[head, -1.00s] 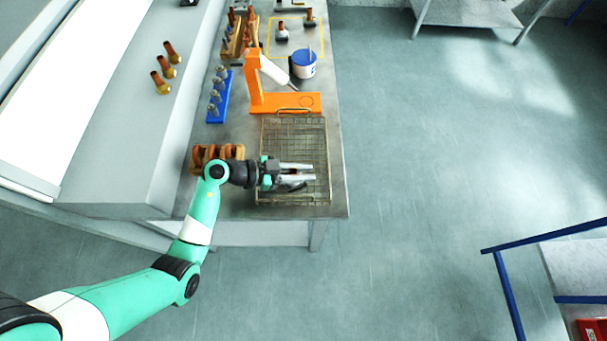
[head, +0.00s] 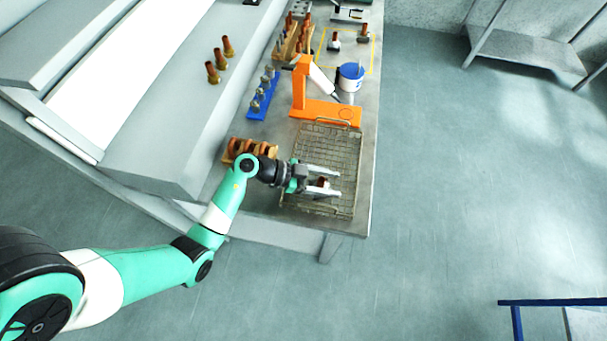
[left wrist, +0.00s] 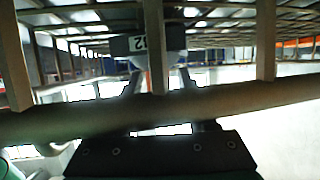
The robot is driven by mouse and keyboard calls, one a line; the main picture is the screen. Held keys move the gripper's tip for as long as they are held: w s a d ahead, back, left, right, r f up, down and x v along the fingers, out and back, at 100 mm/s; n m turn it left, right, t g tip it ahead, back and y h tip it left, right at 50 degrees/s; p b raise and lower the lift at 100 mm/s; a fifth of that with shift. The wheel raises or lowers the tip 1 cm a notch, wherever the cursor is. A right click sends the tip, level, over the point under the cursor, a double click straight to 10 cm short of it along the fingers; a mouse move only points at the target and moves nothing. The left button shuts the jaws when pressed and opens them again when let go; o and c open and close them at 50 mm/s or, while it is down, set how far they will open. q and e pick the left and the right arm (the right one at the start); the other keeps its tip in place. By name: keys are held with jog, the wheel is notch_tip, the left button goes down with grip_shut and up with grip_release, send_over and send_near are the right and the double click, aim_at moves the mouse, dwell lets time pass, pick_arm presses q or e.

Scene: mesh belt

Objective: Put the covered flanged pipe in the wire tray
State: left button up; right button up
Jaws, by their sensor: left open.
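The wire tray (head: 335,148) lies at the near end of the bench. My left gripper (head: 336,183) is open over its near part, with its fingers pointing right. A small brown, copper-coloured piece (head: 322,182) shows between the fingers, apart from at least the far finger; it looks like the flanged pipe. Its lower part and any cover are hidden or too small to tell, so I cannot tell how it rests. The left wrist view shows blurred bars close to the lens and no clear pipe. My right gripper is not in view.
An orange stand (head: 325,112) is just beyond the tray, with a blue-and-white tub (head: 351,76) behind it. A wooden rack (head: 250,149) is left of the gripper. A blue rack (head: 262,95) stands farther back. Several copper pipes stand around the bench. The tray's far half is clear.

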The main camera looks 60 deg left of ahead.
pick_arm(q)
jog(key=p+v, duration=0.3)
jog(key=v, duration=0.8)
jog(key=shift+w, duration=0.1)
jog(key=shift+s+a+r, duration=0.15)
jog(key=shift+s, duration=0.15)
